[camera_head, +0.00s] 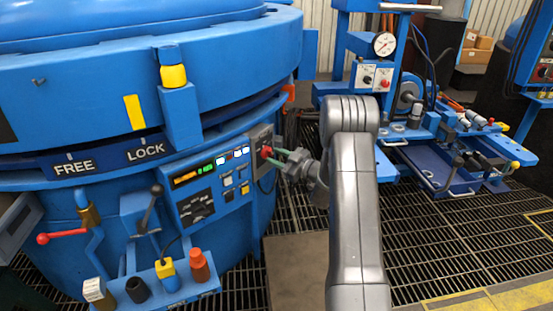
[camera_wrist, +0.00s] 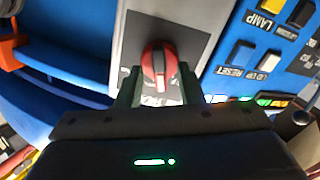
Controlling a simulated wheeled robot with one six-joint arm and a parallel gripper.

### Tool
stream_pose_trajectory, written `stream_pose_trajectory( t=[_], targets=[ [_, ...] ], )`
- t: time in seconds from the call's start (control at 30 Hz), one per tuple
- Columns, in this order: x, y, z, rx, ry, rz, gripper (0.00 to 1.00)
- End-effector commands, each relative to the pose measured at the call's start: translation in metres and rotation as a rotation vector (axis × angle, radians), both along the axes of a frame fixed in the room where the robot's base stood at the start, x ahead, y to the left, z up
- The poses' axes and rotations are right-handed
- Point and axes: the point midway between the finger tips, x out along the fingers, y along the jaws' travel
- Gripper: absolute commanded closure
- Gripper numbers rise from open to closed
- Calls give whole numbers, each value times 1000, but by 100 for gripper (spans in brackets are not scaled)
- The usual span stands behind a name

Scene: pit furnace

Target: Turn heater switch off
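The heater switch appears to be the red rotary knob (camera_head: 266,152) on a grey plate at the right end of the blue control panel. In the wrist view the knob (camera_wrist: 158,62) has a pale line along its grip, standing near vertical. The lettering below it is partly hidden. My gripper (camera_head: 281,158) reaches the knob from the right in the head view. In the wrist view the green fingers of my gripper (camera_wrist: 160,78) are open, one on each side of the knob's lower part. Narrow gaps seem to show; contact is hard to judge.
The blue panel (camera_head: 215,192) beside the switch carries lit displays and small buttons. The wrist view shows RESET (camera_wrist: 240,54) and LAMP buttons nearby. A ledge (camera_head: 205,288) with orange and yellow parts stands below. A blue tool cart (camera_head: 450,180) stands right; the grating between is mostly clear.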

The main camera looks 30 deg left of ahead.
Motion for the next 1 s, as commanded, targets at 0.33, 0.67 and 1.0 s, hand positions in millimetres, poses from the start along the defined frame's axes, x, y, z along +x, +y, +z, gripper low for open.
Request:
stream_pose_trajectory(
  t=[0.33,0.67,1.0],
  targets=[
    [0,5,0,0,1,-1,66],
    [0,5,0,0,0,-1,100],
    [0,5,-4,-4,-95,-1,100]
  ],
)
